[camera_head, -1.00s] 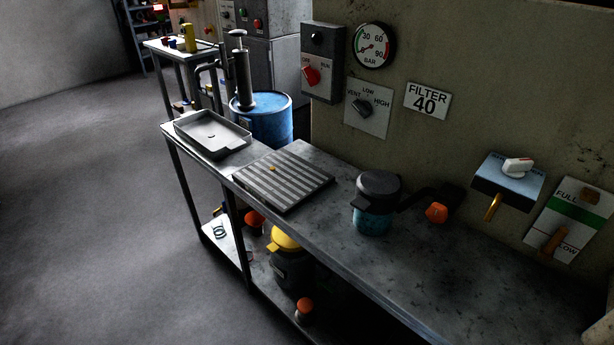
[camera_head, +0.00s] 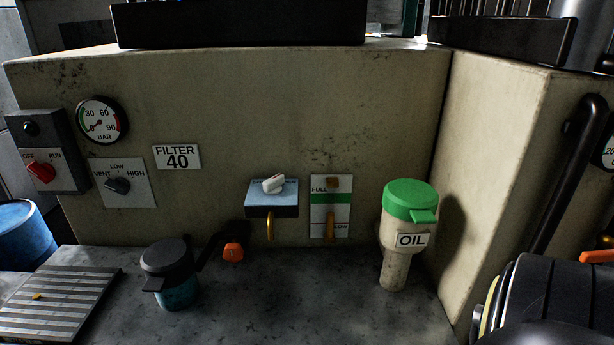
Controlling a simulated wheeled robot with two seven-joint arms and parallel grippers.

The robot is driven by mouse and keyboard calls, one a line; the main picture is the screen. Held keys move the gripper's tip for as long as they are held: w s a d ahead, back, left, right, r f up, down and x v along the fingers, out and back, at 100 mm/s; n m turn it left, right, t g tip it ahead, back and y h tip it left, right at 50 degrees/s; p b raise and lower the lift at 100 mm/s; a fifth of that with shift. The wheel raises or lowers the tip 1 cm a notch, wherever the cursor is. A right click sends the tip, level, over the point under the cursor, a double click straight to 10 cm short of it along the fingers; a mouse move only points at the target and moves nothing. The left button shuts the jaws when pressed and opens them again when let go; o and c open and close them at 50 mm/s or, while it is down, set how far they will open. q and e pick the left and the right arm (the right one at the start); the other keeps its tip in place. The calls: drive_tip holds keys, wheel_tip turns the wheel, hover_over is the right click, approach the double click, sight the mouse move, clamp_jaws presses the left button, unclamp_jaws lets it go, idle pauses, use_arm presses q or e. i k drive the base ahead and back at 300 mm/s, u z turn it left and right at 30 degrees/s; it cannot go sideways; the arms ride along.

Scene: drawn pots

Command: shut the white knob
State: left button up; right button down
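The white knob (camera_head: 273,183) sits on top of a light blue box (camera_head: 271,200) fixed to the beige wall above the bench. A brass spout (camera_head: 269,228) hangs down from the box. The knob's handle lies slantwise, its lower end to the left. Whether anything flows from the spout is too small to tell. Neither of my grippers shows in this view.
The grey bench (camera_head: 325,295) has bare room in front of the box. A lidded dark pot (camera_head: 168,274) and an orange knob (camera_head: 233,252) stand left. A level gauge (camera_head: 330,207) and a green-capped OIL filler (camera_head: 408,215) are right. A striped grate (camera_head: 55,295) lies far left.

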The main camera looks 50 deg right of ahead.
sight(272, 186)
drive_tip(key=z, duration=1.3)
